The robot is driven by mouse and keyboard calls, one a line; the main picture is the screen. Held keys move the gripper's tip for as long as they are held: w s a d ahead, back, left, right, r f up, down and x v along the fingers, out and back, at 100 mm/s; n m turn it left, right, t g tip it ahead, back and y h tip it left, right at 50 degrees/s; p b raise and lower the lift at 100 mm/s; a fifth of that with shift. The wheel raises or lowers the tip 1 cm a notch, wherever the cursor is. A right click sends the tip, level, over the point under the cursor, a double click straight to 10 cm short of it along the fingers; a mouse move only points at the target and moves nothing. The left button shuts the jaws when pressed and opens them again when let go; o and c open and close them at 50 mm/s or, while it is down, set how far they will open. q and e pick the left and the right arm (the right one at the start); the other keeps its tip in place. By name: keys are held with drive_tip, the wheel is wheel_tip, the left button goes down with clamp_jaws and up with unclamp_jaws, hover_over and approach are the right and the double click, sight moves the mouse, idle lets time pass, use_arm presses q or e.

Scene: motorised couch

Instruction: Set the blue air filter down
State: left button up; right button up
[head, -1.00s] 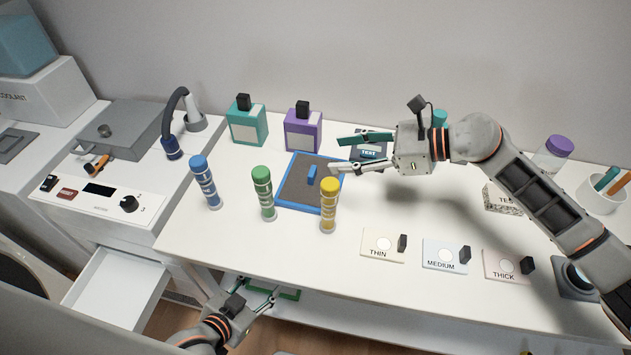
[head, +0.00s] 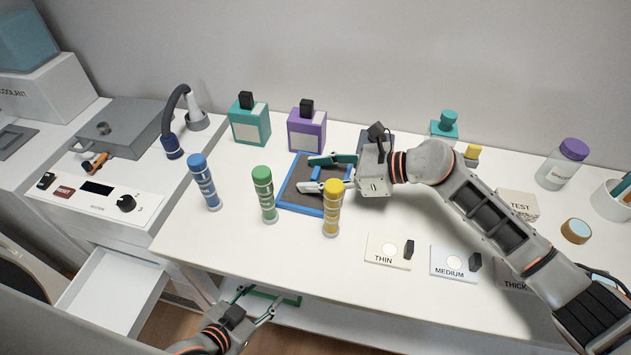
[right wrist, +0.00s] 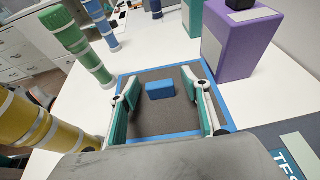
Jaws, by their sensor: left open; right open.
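The blue air filter, a flat grey panel in a blue frame (head: 299,208) with a small blue block (right wrist: 159,91) raised at its middle, lies on the white table. It fills the middle of the right wrist view (right wrist: 225,112). My right gripper (head: 312,174) is open over the filter, its green-padded fingers on either side of the block. In the right wrist view (right wrist: 160,80) there is a gap between the block and each finger. My left gripper (head: 256,302) is open and empty, low at the table's front edge, near a green-edged thing partly hidden under the table.
Blue (head: 205,182), green (head: 264,195) and yellow (head: 332,208) tubes stand left and front of the filter. Teal (head: 249,124) and purple (head: 306,130) bottles stand behind. THIN (head: 388,250) and MEDIUM (head: 453,262) cards lie front right. A drawer (head: 112,290) stands open lower left.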

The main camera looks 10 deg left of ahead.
drive_tip(key=c, duration=1.2)
drive_tip(key=shift+c, duration=0.2)
drive_tip(key=shift+r, duration=0.15)
